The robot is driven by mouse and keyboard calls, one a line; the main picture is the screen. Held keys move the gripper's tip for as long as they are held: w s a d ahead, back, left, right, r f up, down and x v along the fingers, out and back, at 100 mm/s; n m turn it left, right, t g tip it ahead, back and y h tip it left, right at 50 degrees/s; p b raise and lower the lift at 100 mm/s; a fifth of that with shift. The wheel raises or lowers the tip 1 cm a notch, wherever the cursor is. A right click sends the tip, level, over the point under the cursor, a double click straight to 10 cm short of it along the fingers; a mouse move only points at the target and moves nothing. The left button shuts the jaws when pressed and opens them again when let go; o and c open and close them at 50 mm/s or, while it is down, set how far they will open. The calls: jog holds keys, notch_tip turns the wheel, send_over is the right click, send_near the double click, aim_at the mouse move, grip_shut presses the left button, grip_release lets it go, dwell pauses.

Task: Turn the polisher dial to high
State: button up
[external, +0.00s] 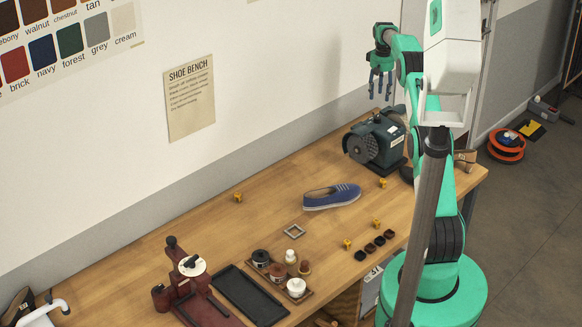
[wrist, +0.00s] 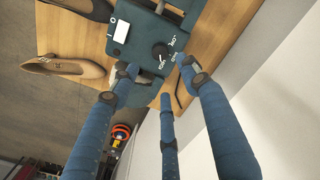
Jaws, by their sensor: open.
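The polisher (external: 376,142) is a dark green bench machine with a grey wheel, at the far right of the bench. In the wrist view its panel (wrist: 124,50) shows a white label or switch plate and a round black dial (wrist: 160,51) with small white lettering around it. The lettering is too small to read surely, so I cannot tell the dial's setting. My gripper (external: 381,88) hangs above the polisher with blue fingers spread open and empty. In the wrist view my gripper (wrist: 160,80) has its fingertips around the dial's side of the picture, apparently apart from it.
A blue shoe (external: 331,197) lies on the bench left of the polisher, with small yellow blocks (external: 238,197) scattered about. A tan shoe (wrist: 66,68) lies near the polisher in the wrist view. The white wall (wrist: 265,95) is close beside my fingers.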

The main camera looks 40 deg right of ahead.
aim_at(378, 117)
jog(key=shift+r, duration=0.35)
jog(key=m+p, duration=0.1)
jog(key=m, duration=0.1)
jog(key=r+m, duration=0.1)
jog(key=m, duration=0.2)
jog(key=m+p, duration=0.1)
jog(key=m, duration=0.2)
jog(key=shift+s+d+r+t+p, duration=0.2)
jog(key=shift+s+r+t+p, duration=0.1)
jog(key=shift+s+p, duration=0.1)
jog(key=shift+f, duration=0.15)
jog(key=f, duration=0.4)
jog(key=f+p, duration=0.1)
jog(key=f, duration=0.8)
jog(key=shift+w+a+f+p, duration=0.15)
jog(key=shift+w+f+p, duration=0.2)
jog(key=shift+c, duration=0.5)
